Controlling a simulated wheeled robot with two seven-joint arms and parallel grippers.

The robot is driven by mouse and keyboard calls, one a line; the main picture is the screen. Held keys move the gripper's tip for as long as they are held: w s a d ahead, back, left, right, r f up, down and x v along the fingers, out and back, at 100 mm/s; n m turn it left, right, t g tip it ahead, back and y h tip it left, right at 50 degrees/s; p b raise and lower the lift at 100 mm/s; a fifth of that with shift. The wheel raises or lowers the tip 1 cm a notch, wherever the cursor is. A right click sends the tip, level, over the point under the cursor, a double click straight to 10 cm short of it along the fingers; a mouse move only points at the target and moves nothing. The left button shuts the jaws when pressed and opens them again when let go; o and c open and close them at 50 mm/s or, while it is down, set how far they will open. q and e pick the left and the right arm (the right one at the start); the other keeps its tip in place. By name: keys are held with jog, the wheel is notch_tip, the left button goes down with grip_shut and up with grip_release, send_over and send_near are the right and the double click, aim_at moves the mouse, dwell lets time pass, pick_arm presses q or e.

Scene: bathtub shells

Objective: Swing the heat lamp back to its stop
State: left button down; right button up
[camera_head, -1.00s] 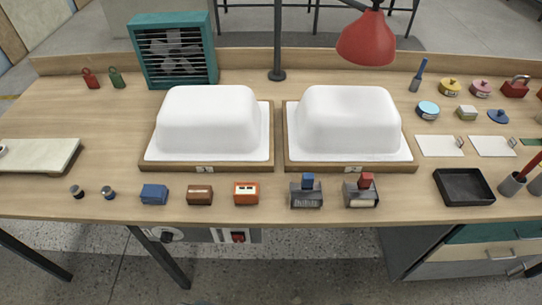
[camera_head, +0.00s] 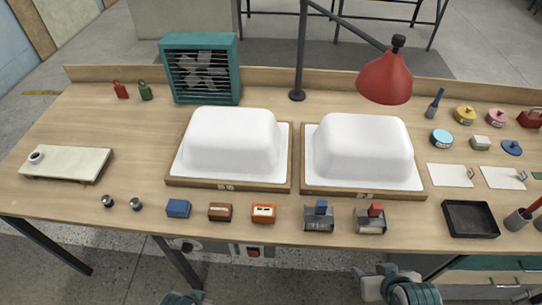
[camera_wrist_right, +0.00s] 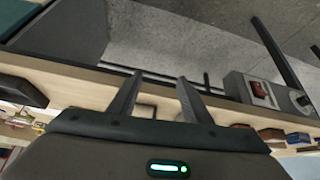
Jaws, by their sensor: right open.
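The heat lamp has a red shade (camera_head: 385,78) on a dark arm that reaches right from an upright post (camera_head: 301,50) at the bench's back. The shade hangs behind and above the right white shell (camera_head: 362,145). My right gripper (camera_wrist_right: 160,76) is open and empty in its wrist view, with the bench edge and floor beyond its fingers. In the head view, part of my right arm shows low at the bottom, in front of the bench and far from the lamp. Only a sliver of my left arm shows at the bottom edge; its gripper is out of view.
A left white shell (camera_head: 232,140) sits beside the right one. A teal fan (camera_head: 201,68) stands left of the post. Small blocks, two dispensers and a black tray (camera_head: 470,219) line the front edge. Lidded pots and cards fill the right side.

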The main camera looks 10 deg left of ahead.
pick_arm(q)
jog(key=s+a+f+g+p, duration=0.1)
jog(key=s+f, duration=0.3)
jog(key=f, duration=0.6)
jog(key=s+f, duration=0.4)
jog(key=f, duration=0.6)
jog(key=s+a+f+g, duration=0.1)
jog(key=s+a+f, duration=0.1)
jog(key=s+f, duration=0.8)
jog(key=s, duration=0.3)
jog(key=shift+s+a+f, duration=0.3)
jog(key=shift+s+a, duration=0.1)
pick_arm(e)
jog(key=w+d+r+t, duration=0.1)
jog(key=w+r+t, duration=0.3)
jog(key=w+r, duration=0.5)
jog(key=w+r+t+y, duration=0.1)
jog(key=w+r+t, duration=0.2)
jog(key=w+r, duration=0.5)
jog(key=w+d+r+t, duration=0.1)
jog(key=w+r+t, duration=0.3)
jog(key=r, duration=2.1)
jog(key=w, duration=0.5)
jog(key=shift+w+d+r+t+y, duration=0.25)
jog(key=shift+w+d+t+y, duration=0.05)
jog(key=shift+y, duration=0.1)
pick_arm(q)
jog(key=shift+r, duration=0.1)
pick_arm(e)
jog(key=shift+w, duration=0.15)
